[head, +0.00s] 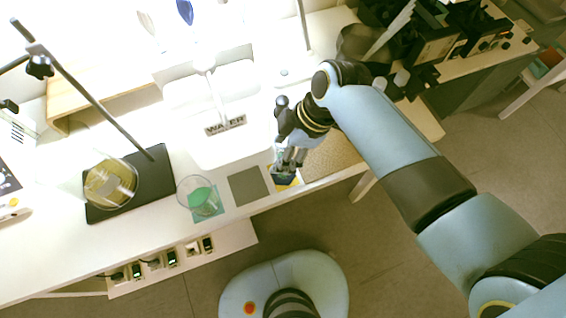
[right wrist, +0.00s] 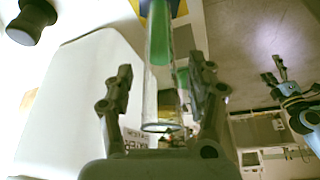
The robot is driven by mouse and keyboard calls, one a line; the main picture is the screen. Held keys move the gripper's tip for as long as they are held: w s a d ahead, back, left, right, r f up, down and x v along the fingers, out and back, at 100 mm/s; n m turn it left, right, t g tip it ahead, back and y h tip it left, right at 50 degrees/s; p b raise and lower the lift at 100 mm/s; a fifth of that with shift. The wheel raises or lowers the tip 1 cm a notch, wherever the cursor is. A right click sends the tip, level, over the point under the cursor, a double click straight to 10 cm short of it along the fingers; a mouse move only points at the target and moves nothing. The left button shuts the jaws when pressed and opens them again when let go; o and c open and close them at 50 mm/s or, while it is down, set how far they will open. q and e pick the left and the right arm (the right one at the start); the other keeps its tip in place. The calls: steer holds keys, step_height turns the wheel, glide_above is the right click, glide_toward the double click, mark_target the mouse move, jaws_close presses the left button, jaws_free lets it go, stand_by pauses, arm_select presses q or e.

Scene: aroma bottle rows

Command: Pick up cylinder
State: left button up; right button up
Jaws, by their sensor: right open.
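The cylinder (right wrist: 159,70) is clear glass with green contents, seen lengthwise between the fingers of my right gripper (right wrist: 164,82) in the right wrist view. Those fingers are open, one on each side, with visible gaps to the glass. In the head view my right gripper (head: 289,160) is over a dark blue base (head: 285,180) on a yellow mat; the gripper hides most of the cylinder there. My left gripper (right wrist: 276,76) shows at the right of the right wrist view, its fingers apart and empty. It is outside the head view.
A stand (head: 155,179) with a yellowish round flask (head: 110,184) is farther left. A white sink (head: 213,151) lies behind, and dark equipment (head: 435,47) at the back right.

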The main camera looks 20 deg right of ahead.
jaws_close()
stand_by(0.6)
